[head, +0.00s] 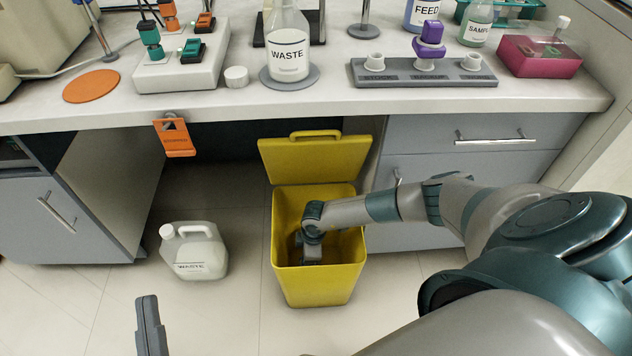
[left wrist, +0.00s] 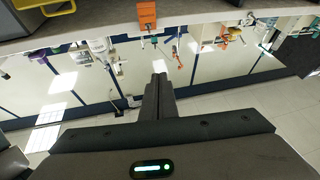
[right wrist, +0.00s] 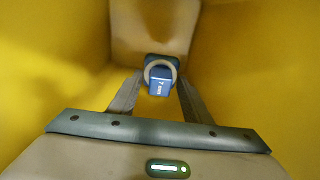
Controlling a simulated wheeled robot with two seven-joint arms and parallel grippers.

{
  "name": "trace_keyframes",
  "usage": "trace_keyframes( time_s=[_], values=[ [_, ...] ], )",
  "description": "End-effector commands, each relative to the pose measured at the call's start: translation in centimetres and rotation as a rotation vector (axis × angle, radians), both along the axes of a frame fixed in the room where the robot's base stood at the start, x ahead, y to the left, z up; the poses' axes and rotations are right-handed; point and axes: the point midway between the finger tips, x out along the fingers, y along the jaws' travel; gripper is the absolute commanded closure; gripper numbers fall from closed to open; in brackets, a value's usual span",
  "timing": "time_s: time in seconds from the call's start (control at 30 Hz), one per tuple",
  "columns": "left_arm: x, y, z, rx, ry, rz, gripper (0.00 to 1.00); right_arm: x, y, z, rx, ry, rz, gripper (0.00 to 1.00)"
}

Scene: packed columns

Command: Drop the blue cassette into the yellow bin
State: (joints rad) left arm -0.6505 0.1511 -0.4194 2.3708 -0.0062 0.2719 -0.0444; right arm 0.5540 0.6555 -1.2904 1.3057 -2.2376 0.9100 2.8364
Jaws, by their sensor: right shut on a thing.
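The yellow bin (head: 318,290) stands open on the floor, its lid tipped up at the back. My right gripper (head: 312,257) reaches down inside it. In the right wrist view my right gripper (right wrist: 160,85) is shut on the blue cassette (right wrist: 159,87), which has a pale ring on it, with yellow bin walls all around. The cassette is hidden in the head view. My left gripper (head: 150,325) is low at the front left, away from the bin. In the left wrist view its fingers (left wrist: 158,85) are together and empty.
A white waste jug (head: 200,255) stands on the floor left of the bin. The bench (head: 340,100) above carries a waste bottle (head: 288,50), a grey rack (head: 422,74) and a pink box (head: 538,60). Grey drawers (head: 480,150) are right of the bin.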

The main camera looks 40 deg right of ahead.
Motion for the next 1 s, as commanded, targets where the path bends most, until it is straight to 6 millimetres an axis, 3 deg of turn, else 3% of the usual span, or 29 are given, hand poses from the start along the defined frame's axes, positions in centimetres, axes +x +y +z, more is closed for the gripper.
trace_keyframes(
  time_s=[0.37, 0.63, 0.8, 1.0],
  values=[
    [-0.1, 0.0, 0.2, -0.005, -0.016, 0.001, 1.00, 0.0, 0.0, -0.3, -0.001, 0.000, 0.002, 0.95],
    [-1.4, 0.7, 2.9, -0.067, -0.194, 0.014, 1.00, 0.1, 0.0, -3.0, -0.001, 0.000, 0.002, 0.95],
    [-0.8, 2.2, 5.4, -0.099, -0.338, 0.043, 1.00, 0.0, 0.0, -5.2, -0.001, 0.000, 0.004, 0.95],
    [-0.9, 2.8, 6.6, -0.113, -0.396, 0.051, 1.00, 0.0, 0.1, -5.8, 0.000, 0.001, 0.003, 0.95]
  ],
)
